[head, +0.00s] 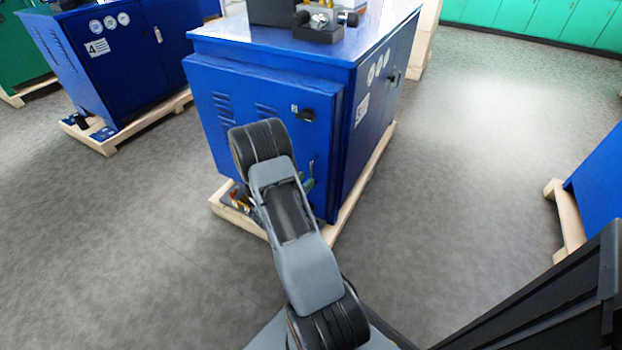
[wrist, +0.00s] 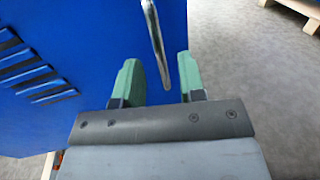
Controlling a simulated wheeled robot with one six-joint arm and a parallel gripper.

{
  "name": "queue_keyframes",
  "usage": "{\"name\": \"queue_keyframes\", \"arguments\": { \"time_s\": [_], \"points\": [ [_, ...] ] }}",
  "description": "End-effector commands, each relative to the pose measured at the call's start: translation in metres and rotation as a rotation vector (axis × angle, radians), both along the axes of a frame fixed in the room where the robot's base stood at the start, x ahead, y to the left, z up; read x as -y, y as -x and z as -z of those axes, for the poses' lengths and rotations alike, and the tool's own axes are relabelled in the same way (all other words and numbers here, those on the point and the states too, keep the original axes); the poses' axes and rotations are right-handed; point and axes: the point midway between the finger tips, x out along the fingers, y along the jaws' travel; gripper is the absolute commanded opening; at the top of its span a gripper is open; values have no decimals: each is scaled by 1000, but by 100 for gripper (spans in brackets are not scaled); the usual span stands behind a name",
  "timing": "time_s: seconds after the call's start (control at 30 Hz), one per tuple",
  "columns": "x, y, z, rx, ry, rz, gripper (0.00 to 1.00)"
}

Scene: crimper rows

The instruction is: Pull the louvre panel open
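The louvre panel (head: 272,97) is the blue front of the middle cabinet, with slanted slots and a black knob (head: 306,115). It stands slightly proud of the cabinet body; I cannot tell whether it is ajar. In the wrist view the panel (wrist: 90,40) fills the left and centre, with its slots at left. A shiny metal bar handle (wrist: 156,40) runs down it, its lower end in line with the gap between my green fingers. My gripper (wrist: 159,75) is open, one finger each side of that line; contact is not visible. My arm hides most of the gripper in the head view.
The cabinet stands on a wooden pallet (head: 352,205), with small items at its front left corner. Another blue cabinet (head: 125,55) stands at the left, and part of one (head: 600,175) at the right. Grey floor (head: 460,200) is clear between them.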

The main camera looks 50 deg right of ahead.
Motion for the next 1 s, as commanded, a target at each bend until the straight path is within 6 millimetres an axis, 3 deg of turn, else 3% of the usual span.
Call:
{"name": "queue_keyframes", "arguments": {
  "time_s": [0.3,0.7,1.0],
  "points": [
    [33,-1,1,1,0,1,37],
    [38,-2,0,1,-1,0,37],
    [37,-2,0,0,-1,0,9]
  ]
}}
